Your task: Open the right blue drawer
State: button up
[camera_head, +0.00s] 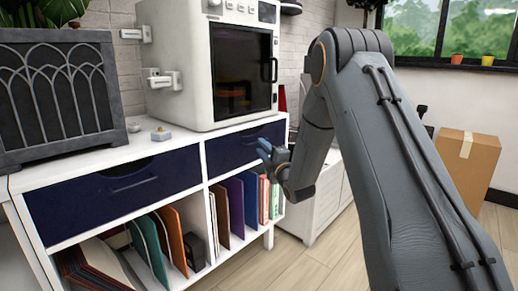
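The right blue drawer (229,153) is the dark navy front under the right part of the white cabinet's top. It looks flush with the cabinet frame. My gripper (264,152) is in front of the right part of this drawer and hides some of its front. Whether the fingers touch the drawer or hold its edge is unclear. The fingers are small and seen from the side, so I cannot tell if they are open or shut. The left blue drawer (75,205) looks closed, with a cut-out at its top edge.
Books and folders (251,200) stand in the shelves below the drawers. A white machine with a dark door (243,65) and a dark planter (50,95) stand on the cabinet. A cardboard box (470,165) is at right. Wooden floor (300,265) lies clear in front.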

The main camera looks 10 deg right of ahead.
aim_at(259, 145)
jog(key=shift+b+x, duration=0.3)
jog(key=shift+x, duration=1.25)
jog(key=shift+c, duration=0.2)
grip_shut()
